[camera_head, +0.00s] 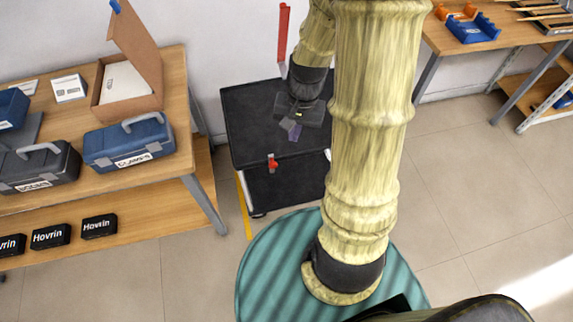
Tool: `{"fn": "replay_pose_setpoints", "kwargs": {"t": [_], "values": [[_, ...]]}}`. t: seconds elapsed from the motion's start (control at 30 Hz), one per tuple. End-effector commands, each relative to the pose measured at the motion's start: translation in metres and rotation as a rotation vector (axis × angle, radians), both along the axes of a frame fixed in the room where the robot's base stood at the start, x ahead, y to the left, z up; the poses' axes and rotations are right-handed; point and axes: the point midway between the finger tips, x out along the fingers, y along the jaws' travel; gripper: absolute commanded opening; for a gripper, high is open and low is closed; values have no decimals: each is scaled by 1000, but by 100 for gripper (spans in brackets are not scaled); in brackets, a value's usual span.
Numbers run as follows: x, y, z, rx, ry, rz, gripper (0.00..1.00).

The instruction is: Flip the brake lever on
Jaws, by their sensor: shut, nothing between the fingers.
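A small red lever (272,162) sits on the front edge of a black two-level cart (252,112), left of its middle. It is too small to tell which way it is set. My gripper (294,134) hangs above the cart's top shelf, to the right of and a little behind the red lever in the picture. It looks apart from the lever. Its fingers are shut with nothing between them. My arm covers the right part of the cart.
A red upright handle (283,33) rises at the cart's back. A wooden workbench (180,85) on the left bears a blue toolbox (129,143) and an open cardboard box (135,85). Another bench (440,38) stands at the right.

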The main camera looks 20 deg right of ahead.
Motion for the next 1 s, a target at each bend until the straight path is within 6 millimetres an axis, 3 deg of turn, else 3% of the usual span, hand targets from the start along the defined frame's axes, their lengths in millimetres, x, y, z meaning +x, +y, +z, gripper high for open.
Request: {"fn": "replay_pose_setpoints", "kwargs": {"t": [0.03,0.6,1.0], "values": [[4,-7,-17,26,29,-58,0],[34,-71,-146,409,302,-714,0],[48,-120,-220,752,441,-1118,0]]}}
